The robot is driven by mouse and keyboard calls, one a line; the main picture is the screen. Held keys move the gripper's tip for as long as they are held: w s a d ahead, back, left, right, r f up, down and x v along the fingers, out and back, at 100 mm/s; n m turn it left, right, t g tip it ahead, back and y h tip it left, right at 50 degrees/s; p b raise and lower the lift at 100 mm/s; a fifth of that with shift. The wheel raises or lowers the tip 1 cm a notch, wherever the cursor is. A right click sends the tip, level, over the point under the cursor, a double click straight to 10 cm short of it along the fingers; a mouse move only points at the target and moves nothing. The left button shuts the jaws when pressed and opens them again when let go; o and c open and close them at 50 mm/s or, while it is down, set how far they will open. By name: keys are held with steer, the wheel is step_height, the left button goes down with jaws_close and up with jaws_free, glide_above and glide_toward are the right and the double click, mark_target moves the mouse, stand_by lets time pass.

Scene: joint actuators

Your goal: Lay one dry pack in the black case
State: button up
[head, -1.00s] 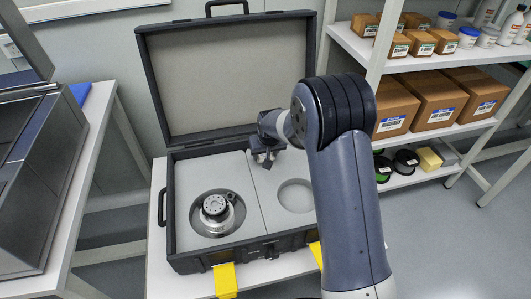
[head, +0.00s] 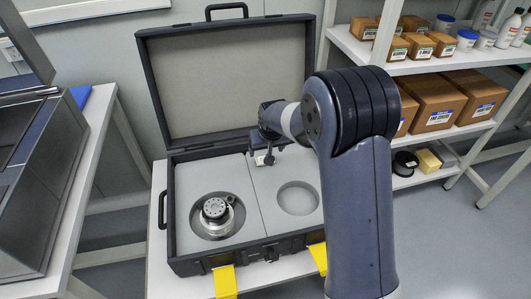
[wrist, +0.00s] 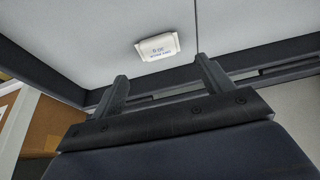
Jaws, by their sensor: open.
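The black case (head: 168,215) stands open on a white bench, its lid upright at the back. It has two grey foam halves; the left one holds a round metal actuator (head: 215,212) and the right one has an empty round recess (head: 297,198). In the wrist view a small white dry pack (wrist: 158,46) with dark print lies on the grey foam near the case's dark wall and the seam. My gripper (head: 263,159) is over the back of the right half, by the seam. In the wrist view its fingers (wrist: 163,82) are apart and empty, clear of the pack.
A shelf (head: 400,62) at right holds cardboard boxes (head: 440,100), tubs and bottles. Two yellow tabs (head: 225,281) hang at the case's front edge. A dark machine (head: 30,190) stands on the left bench. The upright lid (head: 230,80) is close behind my gripper.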

steer(key=v, duration=0.6)
steer(key=shift+r+p, duration=0.25)
steer(key=shift+p, duration=0.05)
steer(key=shift+s, duration=0.1)
